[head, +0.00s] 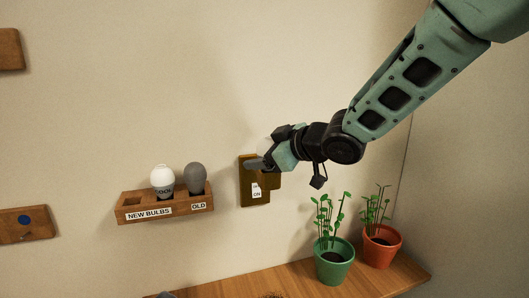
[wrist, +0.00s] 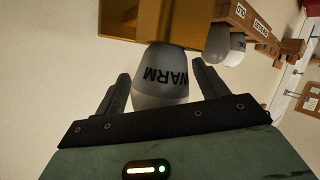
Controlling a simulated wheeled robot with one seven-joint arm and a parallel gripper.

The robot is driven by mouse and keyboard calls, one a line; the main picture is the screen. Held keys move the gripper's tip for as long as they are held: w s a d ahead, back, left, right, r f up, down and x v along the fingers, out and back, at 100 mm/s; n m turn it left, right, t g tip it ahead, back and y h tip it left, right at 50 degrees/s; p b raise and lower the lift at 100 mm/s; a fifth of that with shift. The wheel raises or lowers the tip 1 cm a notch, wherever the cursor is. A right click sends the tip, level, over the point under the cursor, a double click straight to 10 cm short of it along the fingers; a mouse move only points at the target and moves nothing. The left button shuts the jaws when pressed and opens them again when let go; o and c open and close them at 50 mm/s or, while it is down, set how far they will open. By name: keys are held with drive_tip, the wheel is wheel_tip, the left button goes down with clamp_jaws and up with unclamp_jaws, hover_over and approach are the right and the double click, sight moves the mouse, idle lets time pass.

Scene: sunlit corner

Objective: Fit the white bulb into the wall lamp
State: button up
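The wall lamp (head: 246,184) is a brass-coloured fitting on the wall with an ON label; its yellow holder (wrist: 178,18) shows at the top of the wrist view. A pale bulb marked WARM (wrist: 163,78) sits with its neck at this holder; how deep it is seated is hidden. My gripper (wrist: 162,80) has one finger on each side of the WARM bulb; whether the fingers touch it is unclear. In the head view my gripper (head: 259,163) is at the lamp's upper part. A white bulb marked COOL (head: 162,181) stands upright in the wooden rack (head: 164,211).
A grey bulb (head: 196,178) stands in the rack's OLD place; the rack's left hole looks empty. A green pot (head: 334,264) and an orange pot (head: 381,250) with plants stand on the wooden shelf (head: 300,284) below right. The wall between rack and lamp is clear.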

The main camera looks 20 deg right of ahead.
drive_tip(key=shift+r, duration=0.1)
drive_tip(key=shift+r, duration=0.2)
drive_tip(key=shift+s+d+r, duration=0.15)
drive_tip(key=shift+s, duration=0.05)
drive_tip(key=v, duration=1.1)
drive_tip(key=shift+s+p, duration=0.25)
drive_tip(key=shift+p, duration=0.05)
